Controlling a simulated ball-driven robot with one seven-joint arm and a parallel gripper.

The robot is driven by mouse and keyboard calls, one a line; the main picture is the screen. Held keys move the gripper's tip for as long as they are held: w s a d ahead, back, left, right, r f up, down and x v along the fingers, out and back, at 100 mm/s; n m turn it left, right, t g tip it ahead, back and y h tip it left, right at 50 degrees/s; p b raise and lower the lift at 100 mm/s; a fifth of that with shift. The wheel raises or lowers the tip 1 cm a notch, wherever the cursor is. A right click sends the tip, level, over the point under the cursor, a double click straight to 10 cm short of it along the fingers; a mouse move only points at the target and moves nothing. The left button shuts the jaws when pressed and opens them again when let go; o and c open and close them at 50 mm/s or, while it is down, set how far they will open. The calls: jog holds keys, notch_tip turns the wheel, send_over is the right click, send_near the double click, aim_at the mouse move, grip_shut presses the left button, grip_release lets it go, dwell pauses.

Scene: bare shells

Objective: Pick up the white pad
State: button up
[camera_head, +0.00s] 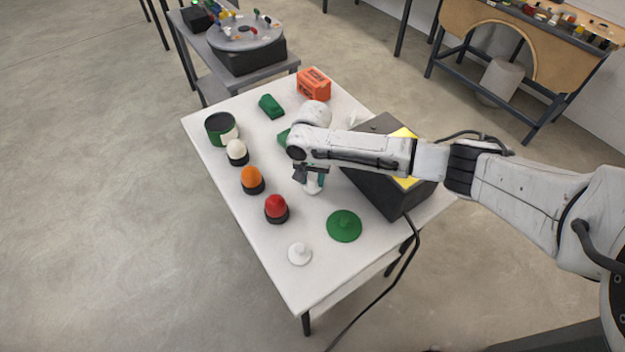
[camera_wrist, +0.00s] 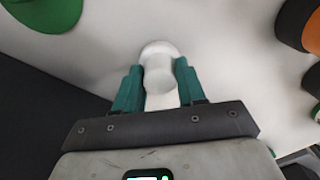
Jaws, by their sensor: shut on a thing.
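My gripper (camera_head: 312,178) is over the middle of the white table, beside the dark box. In the wrist view, its teal fingers (camera_wrist: 158,68) are shut on a small rounded white thing, the white pad (camera_wrist: 159,76). The pad's lower part shows under the gripper in the head view (camera_head: 312,188), low over the tabletop. I cannot tell whether it touches the table. The fingers hide its sides.
A dark box (camera_head: 380,185) with a yellow top stands right of my gripper. A red egg-shaped piece (camera_head: 276,207), an orange one (camera_head: 252,178), a green knobbed disc (camera_head: 344,226) and a white knobbed disc (camera_head: 300,254) stand around. The table's front is mostly clear.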

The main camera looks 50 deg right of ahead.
aim_at(312, 177)
jog(key=shift+r, duration=0.4)
grip_shut()
notch_tip(312, 177, up, 2)
jog(key=shift+r, duration=0.2)
jog(key=s+r, duration=0.9)
jog(key=s, duration=0.5)
jog(key=shift+d+r+b, duration=0.2)
jog(key=shift+r+b, duration=0.1)
jog(key=shift+r, duration=0.1)
jog(key=shift+o, duration=1.9)
grip_release()
jog(key=c, duration=0.4)
